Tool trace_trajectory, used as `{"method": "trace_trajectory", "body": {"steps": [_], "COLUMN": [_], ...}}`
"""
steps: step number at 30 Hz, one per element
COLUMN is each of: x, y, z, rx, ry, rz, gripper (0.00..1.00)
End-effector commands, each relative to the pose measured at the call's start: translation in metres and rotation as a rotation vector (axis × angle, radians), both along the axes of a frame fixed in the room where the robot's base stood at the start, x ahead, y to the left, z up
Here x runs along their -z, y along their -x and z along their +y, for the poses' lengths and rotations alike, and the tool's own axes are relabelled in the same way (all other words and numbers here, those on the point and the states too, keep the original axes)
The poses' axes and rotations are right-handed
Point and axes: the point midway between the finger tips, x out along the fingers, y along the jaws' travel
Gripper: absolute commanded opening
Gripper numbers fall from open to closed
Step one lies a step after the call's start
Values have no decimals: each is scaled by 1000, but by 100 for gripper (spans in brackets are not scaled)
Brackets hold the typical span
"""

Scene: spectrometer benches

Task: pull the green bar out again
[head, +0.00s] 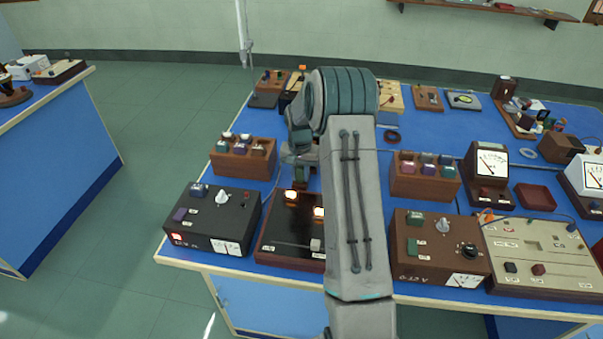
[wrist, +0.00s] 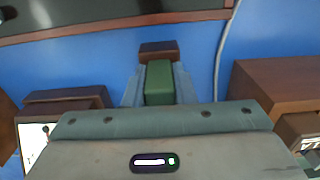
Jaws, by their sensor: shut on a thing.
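A green bar (wrist: 158,83) sits between the two grey fingers of my gripper (wrist: 158,88) in the wrist view. My gripper is shut on it. A small dark brown block (wrist: 158,51) lies directly beyond the bar's far end, and I cannot tell if the two are joined. In the head view my gripper (head: 300,168) is low over the blue bench, just behind the dark panel with lit lamps (head: 283,226). The arm hides part of that panel, and whether the bar's lower end is in a slot cannot be seen.
A wooden rack of coloured blocks (head: 230,163) stands left of my gripper, and another rack (head: 408,189) stands to the right. A black meter box (head: 236,222) and a brown meter box (head: 446,256) stand near the bench's front edge. A pale cable (wrist: 224,45) runs close by.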

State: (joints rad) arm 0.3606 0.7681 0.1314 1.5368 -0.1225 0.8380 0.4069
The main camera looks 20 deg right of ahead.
Motion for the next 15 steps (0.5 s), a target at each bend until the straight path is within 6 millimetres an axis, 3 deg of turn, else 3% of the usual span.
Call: {"method": "trace_trajectory", "body": {"steps": [1, 2, 3, 4, 15], "x": [2, 2, 2, 2, -4], "y": [4, 3, 3, 3, 2], "z": [2, 2, 3, 3, 1], "rx": [2, 1, 1, 1, 1], "ry": [-4, -4, -5, -5, -2], "rz": [14, 14, 13, 12, 7], "gripper": [0, 29, 40, 45, 45]}}
